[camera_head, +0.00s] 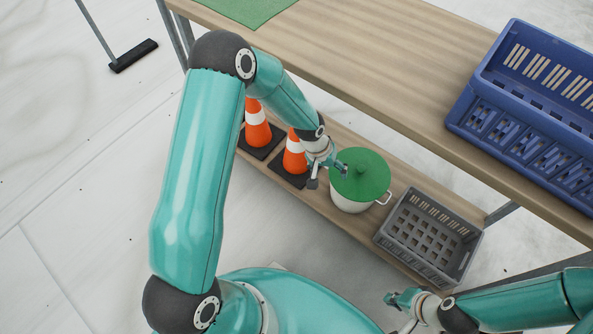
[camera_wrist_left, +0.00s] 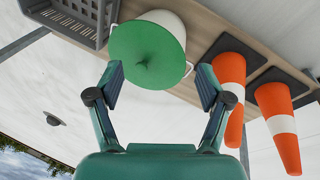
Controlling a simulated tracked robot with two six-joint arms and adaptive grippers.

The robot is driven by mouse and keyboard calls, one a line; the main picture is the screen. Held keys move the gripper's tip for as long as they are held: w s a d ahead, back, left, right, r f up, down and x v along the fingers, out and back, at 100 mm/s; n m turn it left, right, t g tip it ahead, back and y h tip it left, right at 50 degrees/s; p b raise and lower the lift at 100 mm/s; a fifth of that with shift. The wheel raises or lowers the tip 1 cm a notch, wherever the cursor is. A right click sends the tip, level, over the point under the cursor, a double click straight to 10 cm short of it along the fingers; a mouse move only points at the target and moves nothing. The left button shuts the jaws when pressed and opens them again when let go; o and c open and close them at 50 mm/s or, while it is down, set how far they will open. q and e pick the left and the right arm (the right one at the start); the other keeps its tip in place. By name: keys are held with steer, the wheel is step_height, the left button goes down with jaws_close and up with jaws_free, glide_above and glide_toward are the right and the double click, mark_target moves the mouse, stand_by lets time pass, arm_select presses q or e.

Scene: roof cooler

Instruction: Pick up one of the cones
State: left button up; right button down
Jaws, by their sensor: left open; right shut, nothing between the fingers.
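Two orange and white cones with dark square bases stand on the lower shelf: the left cone (camera_head: 256,128) and the right cone (camera_head: 294,156). My arm hides part of the left one. In the left wrist view they show at the right, the nearer cone (camera_wrist_left: 229,90) beside one finger and the other cone (camera_wrist_left: 281,125) further right. My left gripper (camera_head: 328,177) is open and empty, just right of the right cone and in front of the pot. My right gripper (camera_head: 400,312) is shut and empty at the lower right, apart from the shelf.
A white pot with a green lid (camera_head: 361,173) stands right of the cones, and a grey crate (camera_head: 428,238) beyond it. The upper tabletop (camera_head: 380,75) overhangs behind, with a blue crate (camera_head: 530,105) and green mat (camera_head: 245,8). The floor in front is clear.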

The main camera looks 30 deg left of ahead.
arm_select(q)
steer(key=w+a+f+n+t+y+b, duration=0.1)
steer(key=w+a+f+b, duration=0.1)
steer(key=w+a+b, duration=0.25)
steer(key=w+a+f+n+y+b, duration=0.1)
steer(key=w+a+f+b, duration=0.2)
steer(key=w+a+b, duration=0.15)
steer(key=w+a+r+n+y+b, duration=0.3)
steer(key=w+a+y+b, duration=0.1)
steer(key=a+b, duration=0.55)
steer(key=w+a+b+x, duration=0.1)
steer(key=b+x, duration=0.2)
steer(key=x, duration=0.4)
steer(key=shift+r, duration=0.2)
arm_select(e)
step_height(320, 180, down, 25)
steer(key=shift+r, duration=0.2)
arm_select(q)
steer(key=shift+w+a, duration=0.1)
steer(key=shift+a, duration=0.05)
jaws_close()
steer(key=shift+r+t, duration=0.1)
steer(key=shift+t, duration=0.2)
